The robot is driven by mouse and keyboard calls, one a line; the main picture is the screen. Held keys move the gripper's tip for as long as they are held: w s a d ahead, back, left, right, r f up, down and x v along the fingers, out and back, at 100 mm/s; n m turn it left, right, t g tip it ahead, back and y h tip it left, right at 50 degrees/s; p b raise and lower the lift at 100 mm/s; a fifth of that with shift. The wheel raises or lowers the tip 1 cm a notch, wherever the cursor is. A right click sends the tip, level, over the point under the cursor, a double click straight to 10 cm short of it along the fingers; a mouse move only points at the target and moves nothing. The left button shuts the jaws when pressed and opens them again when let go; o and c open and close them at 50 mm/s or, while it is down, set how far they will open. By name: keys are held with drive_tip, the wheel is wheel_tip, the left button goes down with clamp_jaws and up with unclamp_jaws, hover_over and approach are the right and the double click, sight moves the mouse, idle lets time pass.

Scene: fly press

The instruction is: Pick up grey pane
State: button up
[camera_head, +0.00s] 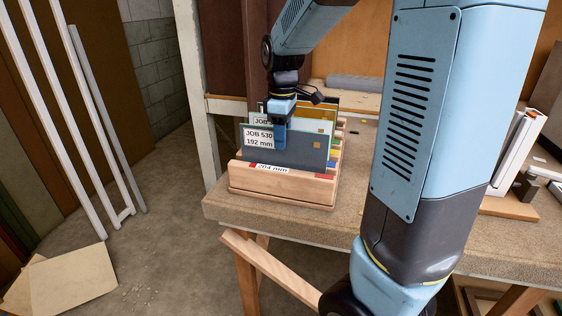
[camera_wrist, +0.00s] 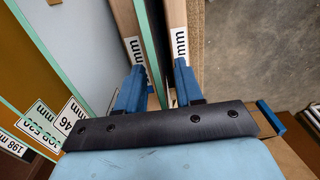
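The grey pane (camera_head: 304,153) stands upright in the front slot of a wooden rack (camera_head: 283,185) on the bench. A white label on its upper left reads JOB 530, 192 mm. My gripper (camera_head: 280,132) points down at the pane's upper edge, left of its middle, with one blue finger in front of the grey face. In the wrist view, my gripper's two blue fingers (camera_wrist: 158,70) are apart, one on each side of a thin upright pane with a teal edge (camera_wrist: 151,45). Gaps seem to show beside the pane. The far finger is hidden in the head view.
More panes stand close behind, including a white one (camera_head: 313,118) and a green-edged one. The worn bench top (camera_head: 350,205) is clear in front of the rack. A wooden post (camera_head: 196,90) rises behind left. A white frame (camera_head: 515,150) stands at right.

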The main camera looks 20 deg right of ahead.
drive_tip(key=shift+f, duration=0.2)
drive_tip(key=shift+c, duration=0.4)
clamp_jaws()
idle(0.9)
